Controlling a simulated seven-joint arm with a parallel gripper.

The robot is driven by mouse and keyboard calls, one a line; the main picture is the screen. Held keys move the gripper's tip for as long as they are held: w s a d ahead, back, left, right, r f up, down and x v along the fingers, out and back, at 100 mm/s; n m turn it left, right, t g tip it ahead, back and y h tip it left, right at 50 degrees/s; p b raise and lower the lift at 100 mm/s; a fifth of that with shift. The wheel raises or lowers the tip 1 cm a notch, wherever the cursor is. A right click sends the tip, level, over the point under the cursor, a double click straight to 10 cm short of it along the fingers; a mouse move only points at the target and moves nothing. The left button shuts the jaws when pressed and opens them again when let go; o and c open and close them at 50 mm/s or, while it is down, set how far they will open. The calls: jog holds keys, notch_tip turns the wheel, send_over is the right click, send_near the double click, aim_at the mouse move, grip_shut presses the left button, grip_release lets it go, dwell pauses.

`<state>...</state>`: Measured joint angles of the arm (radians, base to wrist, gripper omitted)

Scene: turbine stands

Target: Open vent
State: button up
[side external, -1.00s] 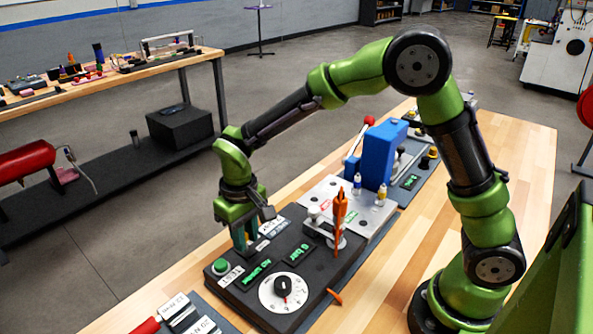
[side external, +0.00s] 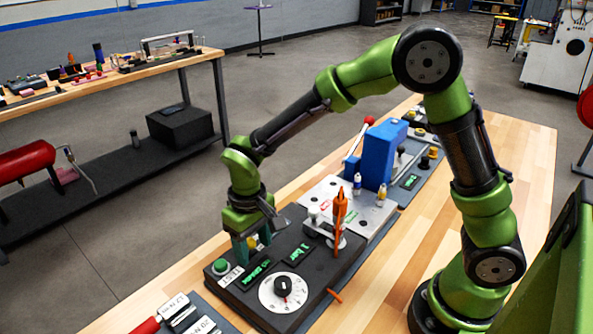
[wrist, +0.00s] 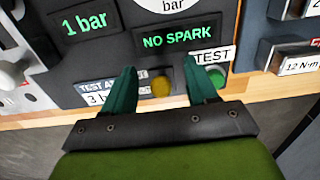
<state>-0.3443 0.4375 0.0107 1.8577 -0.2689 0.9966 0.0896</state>
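My gripper (side external: 252,245) is low over the far edge of the black test box (side external: 245,297). In the wrist view my gripper (wrist: 160,88) has its two teal fingers apart, with a small brass-yellow knob (wrist: 161,85) between them. I cannot tell whether either finger touches the knob. The green TEST button (wrist: 216,75) is just right of the right finger. One display (wrist: 84,22) reads 1 bar and another (wrist: 176,39) reads NO SPARK. No label reading vent is legible. A label (wrist: 95,87) beginning TEST A is partly hidden by the left finger.
A white dial with a black knob (side external: 283,287) is on the box's near side. A blue block (side external: 376,155) is on the grey plate behind. Bare wooden table (side external: 378,277) lies toward my base.

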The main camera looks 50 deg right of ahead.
aim_at(253, 244)
jog(key=shift+o, duration=0.7)
jog(key=shift+r, duration=0.1)
jog(key=shift+w+r, duration=0.1)
jog(key=shift+r, duration=3.45)
jog(key=shift+f, duration=0.3)
jog(key=s+d+r+m+t+y, duration=0.1)
jog(key=s+d+r+m+t, duration=0.1)
jog(key=s+d+r, duration=0.3)
jog(key=s+d+r+m+t+y, duration=0.1)
jog(key=s+d+r+m+t, duration=0.1)
jog(key=s+d+r+t, duration=0.3)
jog(key=s, duration=0.4)
jog(key=shift+s+d+r, duration=0.35)
jog(key=shift+s, duration=0.05)
